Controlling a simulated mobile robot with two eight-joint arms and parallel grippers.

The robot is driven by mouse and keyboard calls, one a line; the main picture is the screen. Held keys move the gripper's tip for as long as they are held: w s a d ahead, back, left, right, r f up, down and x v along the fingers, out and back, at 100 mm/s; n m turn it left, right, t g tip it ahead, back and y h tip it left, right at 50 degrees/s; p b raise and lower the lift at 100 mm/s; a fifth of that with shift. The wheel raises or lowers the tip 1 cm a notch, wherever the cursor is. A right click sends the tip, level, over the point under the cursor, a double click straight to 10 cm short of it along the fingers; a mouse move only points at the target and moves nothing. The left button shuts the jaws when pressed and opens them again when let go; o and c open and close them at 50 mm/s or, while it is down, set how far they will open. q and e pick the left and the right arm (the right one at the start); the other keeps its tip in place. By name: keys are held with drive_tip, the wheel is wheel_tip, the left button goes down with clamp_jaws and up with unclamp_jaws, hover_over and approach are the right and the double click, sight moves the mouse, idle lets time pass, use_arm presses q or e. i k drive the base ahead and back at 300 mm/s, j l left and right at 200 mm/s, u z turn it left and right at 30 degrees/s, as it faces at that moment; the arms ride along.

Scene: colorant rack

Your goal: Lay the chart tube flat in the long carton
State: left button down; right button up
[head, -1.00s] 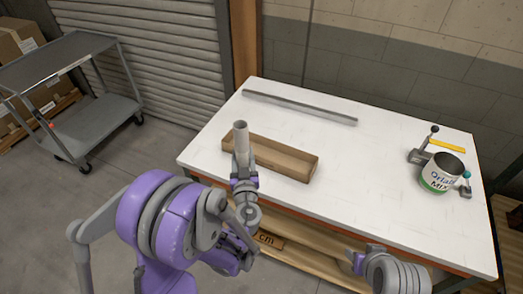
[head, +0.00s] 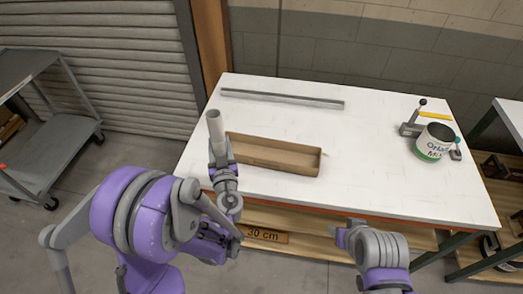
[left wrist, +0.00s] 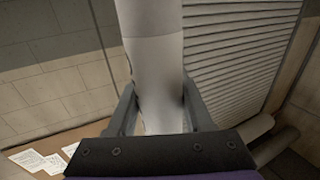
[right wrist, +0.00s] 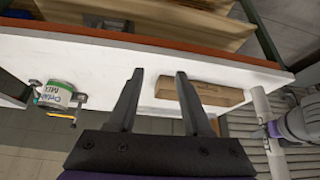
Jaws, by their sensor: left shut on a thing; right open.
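The chart tube (head: 215,128) is a pale grey cylinder held nearly upright at the left end of the long carton. My left gripper (head: 221,163) is shut on it; the left wrist view shows the tube (left wrist: 155,70) between both fingers (left wrist: 158,112). The long carton (head: 290,160) is a brown open box on the white table, just right of the tube. It also shows in the right wrist view (right wrist: 200,90). My right gripper (head: 347,236) is at the table's front edge; its fingers (right wrist: 155,78) are apart with nothing between them.
The white table (head: 370,150) bears a grey metal bar (head: 285,98) at the back and a labelled can (head: 434,142) with a clamp-like device (head: 412,128) and yellow strip (head: 435,116) at the right. The table's middle is clear. A grey cart (head: 50,140) stands left.

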sight(278, 155)
drive_tip(key=i+j, duration=0.2)
drive_tip(key=j, duration=0.15)
drive_tip(key=i+j+z, duration=0.15)
drive_tip(key=j, duration=0.15)
drive_tip(key=i+j, duration=0.15)
drive_tip(key=j, duration=0.2)
